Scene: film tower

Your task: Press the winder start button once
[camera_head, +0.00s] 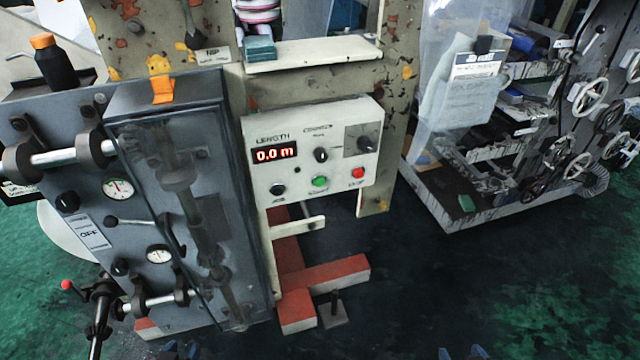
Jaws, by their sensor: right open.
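The winder control panel (290,152) is a pale box on a post at the picture's centre. Its red LENGTH display (275,154) reads 0.0 m. A green button (320,182) sits low in the middle of the panel, with a small label below it too blurred to read. A red button (358,173) is to its right and a black button (277,190) to its left. My left gripper (182,351) and right gripper (461,353) show only as small tips at the bottom edge, far below the panel. The right one is open; the left one's opening is unclear.
A grey cabinet (190,120) with gauges, rollers and levers stands left of the panel. A white ledge (312,54) juts out above it. Red-orange floor beams (340,275) lie below. A cart (450,205) with handwheels stands right. The dark floor in front is mostly clear.

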